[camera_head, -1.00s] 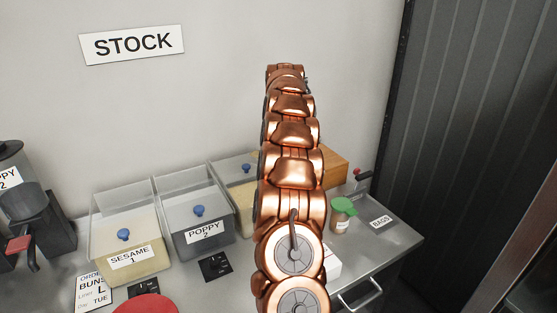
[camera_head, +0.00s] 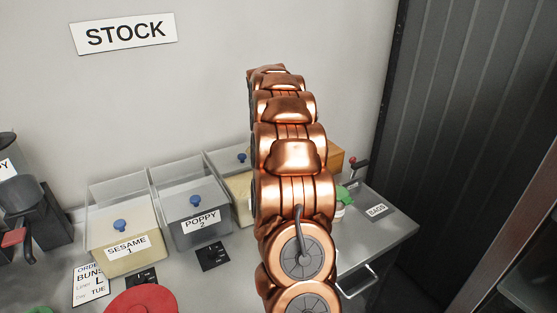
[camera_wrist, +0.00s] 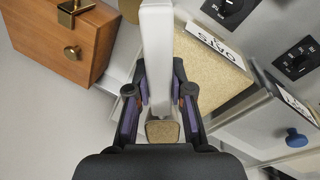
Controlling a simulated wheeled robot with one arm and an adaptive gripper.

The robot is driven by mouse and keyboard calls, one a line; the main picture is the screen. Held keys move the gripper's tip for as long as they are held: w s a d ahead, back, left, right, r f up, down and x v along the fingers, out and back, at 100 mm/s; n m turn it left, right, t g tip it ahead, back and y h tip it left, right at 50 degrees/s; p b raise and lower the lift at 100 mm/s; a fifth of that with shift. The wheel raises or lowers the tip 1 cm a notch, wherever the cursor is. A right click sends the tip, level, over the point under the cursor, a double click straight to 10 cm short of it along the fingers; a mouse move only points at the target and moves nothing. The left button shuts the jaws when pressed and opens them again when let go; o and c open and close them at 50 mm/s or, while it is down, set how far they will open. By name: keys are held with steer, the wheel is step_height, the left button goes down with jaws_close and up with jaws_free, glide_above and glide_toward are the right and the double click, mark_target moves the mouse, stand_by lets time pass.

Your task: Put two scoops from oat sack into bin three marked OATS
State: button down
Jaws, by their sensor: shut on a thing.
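My gripper (camera_wrist: 162,92) is shut on a long white piece (camera_wrist: 158,50), probably the scoop, in the wrist view. A tan square (camera_wrist: 163,131) shows at its near end; I cannot tell whether it is part of the handle. The oats bin (camera_wrist: 205,75), with a label reading OATS and tan contents, lies just right of the white piece. In the head view the third bin (camera_head: 239,187) is partly hidden behind my arm, its label covered. My gripper does not show there. I do not see the oat sack.
The sesame bin (camera_head: 127,246) and poppy bin (camera_head: 199,228) stand left of the third bin. A wooden box (camera_wrist: 65,40) with brass knobs stands opposite the oats bin. A green-lidded jar (camera_head: 343,193) is partly behind my arm. A red round thing (camera_head: 142,300) is at the front.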

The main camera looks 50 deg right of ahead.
steer(key=shift+a+r+t+h, duration=0.1)
steer(key=shift+t+h, duration=0.05)
steer(key=shift+h, duration=0.65)
steer(key=shift+r+t+h, duration=0.1)
steer(key=shift+t+h, duration=0.05)
steer(key=shift+h, duration=0.65)
steer(key=shift+s+f, duration=0.1)
steer(key=shift+s, duration=0.05)
steer(key=shift+f+h+b, duration=0.15)
steer(key=shift+h+b, duration=0.35)
steer(key=shift+b, duration=0.15)
steer(key=shift+h+b, duration=0.6)
steer(key=shift+b, duration=0.7)
steer(key=h+b, duration=0.2)
steer(key=b, duration=0.3)
steer(key=t+h+b, duration=0.1)
steer(key=b, duration=0.4)
steer(key=shift+a+f+h+b, duration=0.1)
steer(key=shift+a+h+b, duration=0.2)
steer(key=shift+a+h, duration=0.1)
steer(key=h+b, duration=0.1)
steer(key=b, duration=0.2)
steer(key=h+b, duration=0.1)
steer(key=b, duration=0.3)
steer(key=h+b, duration=0.1)
steer(key=b, duration=0.2)
steer(key=shift+a+f+t+h+b, duration=0.25)
steer(key=shift+f+t+h+b, duration=0.05)
steer(key=shift+f+t+b, duration=0.1)
